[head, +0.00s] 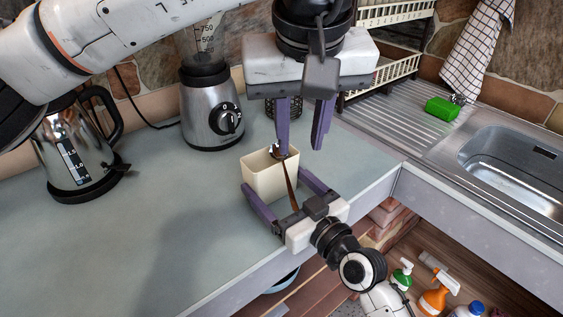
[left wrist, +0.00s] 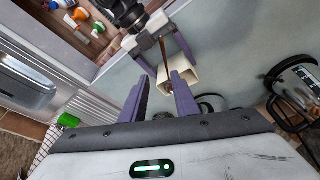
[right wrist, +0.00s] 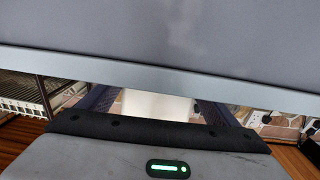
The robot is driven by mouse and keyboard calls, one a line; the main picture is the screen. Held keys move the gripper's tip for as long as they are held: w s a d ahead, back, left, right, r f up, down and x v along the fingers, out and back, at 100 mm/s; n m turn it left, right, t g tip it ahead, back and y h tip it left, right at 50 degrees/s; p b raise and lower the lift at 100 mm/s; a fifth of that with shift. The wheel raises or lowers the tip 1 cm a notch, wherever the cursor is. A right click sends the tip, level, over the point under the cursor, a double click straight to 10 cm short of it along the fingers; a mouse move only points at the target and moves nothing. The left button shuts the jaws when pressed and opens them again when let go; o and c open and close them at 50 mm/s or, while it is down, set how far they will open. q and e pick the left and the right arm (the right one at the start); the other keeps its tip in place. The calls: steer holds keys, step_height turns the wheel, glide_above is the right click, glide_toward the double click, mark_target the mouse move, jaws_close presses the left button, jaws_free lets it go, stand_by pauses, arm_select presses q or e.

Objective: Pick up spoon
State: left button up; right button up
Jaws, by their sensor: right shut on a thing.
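A cream rectangular holder (head: 262,180) stands on the counter near its front edge, and it also shows in the right wrist view (right wrist: 157,106). My right gripper (head: 275,179) is shut on the holder, one finger on each side. My left gripper (head: 301,149) is open above the holder. One of its fingertips is close to the utensil's top end; I cannot tell whether they touch.
A blender (head: 211,112) and a kettle (head: 78,150) stand to the left on the grey counter (head: 120,240). A dish rack (head: 385,75), a green sponge (head: 442,108) and a steel sink (head: 510,165) are to the right. Bottles (head: 433,301) stand low beneath the counter.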

arm_select(q)
steer(key=d+n+y, duration=0.1)
glide_toward(288, 182)
step_height(288, 182, down, 2)
steer(key=shift+t, duration=0.3)
steer(key=shift+x, duration=2.8)
steer(key=shift+w, duration=0.15)
jaws_close()
